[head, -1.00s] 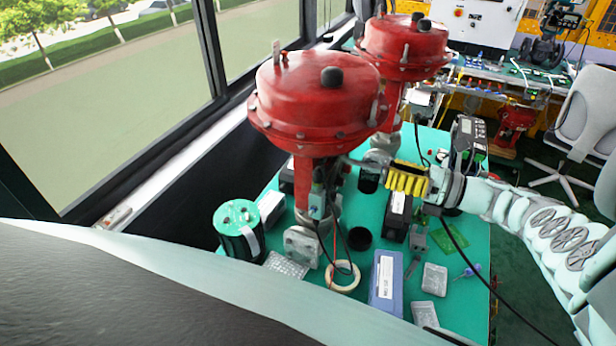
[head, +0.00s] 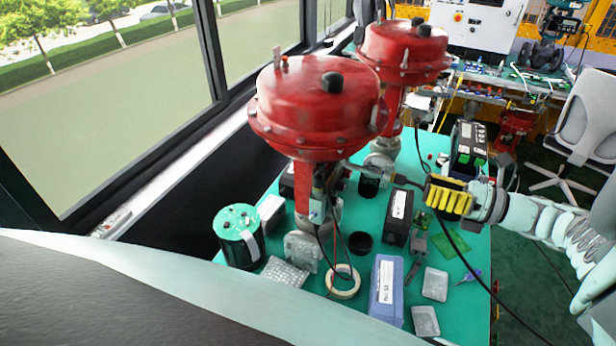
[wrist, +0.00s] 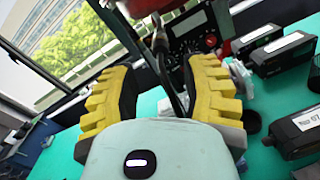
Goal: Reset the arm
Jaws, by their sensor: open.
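My gripper (head: 428,193) is at the right part of the green table in the head view, above the tabletop, with its yellow ribbed fingers toward the left. In the wrist view my gripper (wrist: 160,85) shows its two yellow fingers spread apart with a gap between them. A black cable shows in that gap, and I cannot tell its distance from the fingers. My white arm reaches in from the right. The front red valve actuator (head: 318,105) stands upright left of my gripper. A second red actuator (head: 405,52) stands behind it.
The green table (head: 455,310) holds a green-topped can (head: 238,235), a tape roll (head: 343,282), a blue box (head: 386,288), a black box (head: 398,217) and a black handheld device (head: 468,148). A grey chair (head: 590,115) stands at the right. Windows line the left.

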